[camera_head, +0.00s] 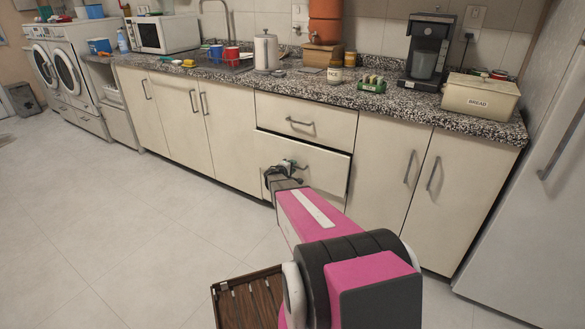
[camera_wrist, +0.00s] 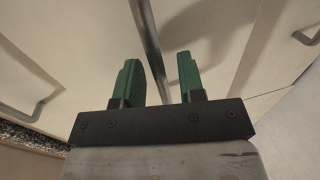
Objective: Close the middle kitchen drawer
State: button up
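The middle drawer (camera_head: 325,166) is in the head view, below the top drawer. Its front stands slightly forward of the cabinet, with a dark gap along its right side. Its metal handle (camera_head: 302,166) is partly hidden by my gripper (camera_head: 287,166), which is at the drawer front. In the wrist view the handle bar (camera_wrist: 147,35) runs between the two green fingers of my gripper (camera_wrist: 160,78). The fingers are apart, with space beside the bar, so my gripper is open. Whether a finger touches the bar is unclear.
The top drawer (camera_head: 305,120) looks shut. Cabinet doors (camera_head: 390,175) flank the drawers, and a refrigerator (camera_head: 535,210) stands at the right. The granite counter (camera_head: 225,72) holds a coffee maker (camera_head: 428,50) and a bread box (camera_head: 480,96). The floor (camera_head: 130,220) at left is clear.

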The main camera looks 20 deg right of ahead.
jog(key=shift+w+d, duration=0.2)
grip_shut()
jog(key=x, duration=0.4)
jog(key=shift+w+d+r, duration=0.15)
jog(key=shift+r, duration=0.2)
grip_release()
jog(key=shift+d, duration=0.1)
